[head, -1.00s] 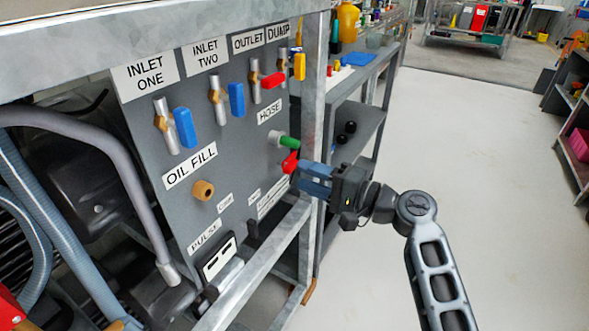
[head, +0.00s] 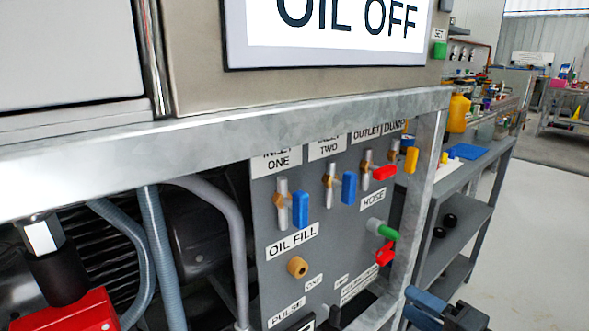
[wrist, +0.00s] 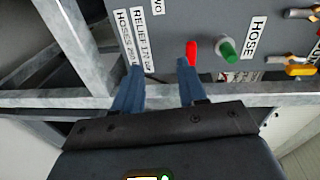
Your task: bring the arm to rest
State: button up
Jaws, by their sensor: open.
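My gripper (head: 418,303) is at the bottom of the head view, in front of the grey pump panel (head: 338,228). Its two blue fingers stand apart with nothing between them in the wrist view (wrist: 160,72). A small red lever (head: 385,254) sits on the panel above and left of the gripper, under a green-handled hose valve (head: 387,231). In the wrist view the red lever (wrist: 192,53) appears just beyond the right fingertip; I cannot tell the exact gap. Most of my arm is out of the head view.
A galvanised frame post (head: 424,165) and top rail (head: 230,140) border the panel. Blue handles (head: 300,210), a red outlet handle (head: 384,173) and a yellow dump handle (head: 411,159) stick out. A shelf bench (head: 468,190) stands to the right, with open floor (head: 530,230) beyond.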

jog(key=s+f+n+g+h, duration=0.1)
jog(key=s+f+h, duration=0.2)
jog(key=s+f, duration=0.35)
jog(key=s+f+h, duration=0.3)
jog(key=s+f, duration=0.1)
jog(key=s, duration=0.6)
jog(key=s+r+n+h, duration=0.3)
jog(key=s+n, duration=0.2)
jog(key=s, duration=1)
jog(key=s+a+r+n+t, duration=0.1)
jog(key=s+a+r+n, duration=0.3)
jog(key=s+r, duration=0.55)
notch_tip(320, 180, up, 20)
jog(key=p, duration=1.9)
jog(key=shift+d+n, duration=0.3)
jog(key=shift+n, duration=0.1)
